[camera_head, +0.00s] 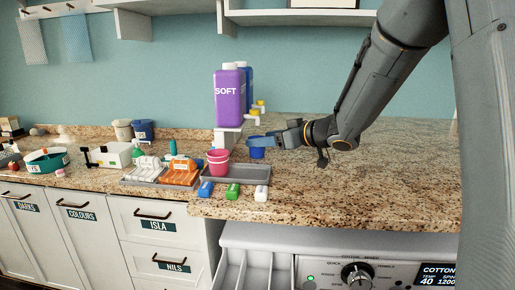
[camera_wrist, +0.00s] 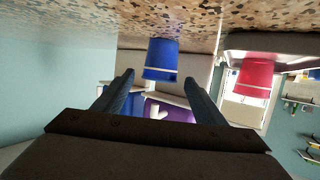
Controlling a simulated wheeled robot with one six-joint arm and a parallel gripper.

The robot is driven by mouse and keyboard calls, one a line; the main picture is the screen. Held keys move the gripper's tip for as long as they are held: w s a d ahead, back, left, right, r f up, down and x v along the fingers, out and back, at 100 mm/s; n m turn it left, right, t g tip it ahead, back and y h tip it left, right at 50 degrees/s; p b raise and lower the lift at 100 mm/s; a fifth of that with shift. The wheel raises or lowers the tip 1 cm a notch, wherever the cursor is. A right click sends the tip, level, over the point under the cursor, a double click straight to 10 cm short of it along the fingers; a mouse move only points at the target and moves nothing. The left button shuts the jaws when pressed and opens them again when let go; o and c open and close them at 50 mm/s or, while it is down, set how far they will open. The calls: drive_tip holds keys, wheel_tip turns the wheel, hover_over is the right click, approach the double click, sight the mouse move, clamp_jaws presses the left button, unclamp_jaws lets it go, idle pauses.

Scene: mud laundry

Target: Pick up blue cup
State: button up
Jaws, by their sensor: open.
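The blue cup (camera_head: 257,153) stands on the granite counter behind the grey tray, partly hidden by my gripper (camera_head: 266,138). In the wrist view, which is upside down, the blue cup (camera_wrist: 161,59) appears in line with the gap between my two fingers (camera_wrist: 159,77). My gripper is open, with a finger to either side of that line and clear space beside the cup. I cannot tell whether the fingertips reach past its near side. A pink cup (camera_head: 218,166) stands to the left in the head view; it also shows in the wrist view (camera_wrist: 254,78).
A purple SOFT bottle (camera_head: 229,91) stands on a white stand behind the cups. The counter (camera_head: 385,170) to the right is clear.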

drive_tip(key=shift+p+x, duration=0.3)
drive_tip(key=shift+x, duration=1.45)
drive_tip(key=c, duration=1.2)
drive_tip(key=shift+r, duration=0.1)
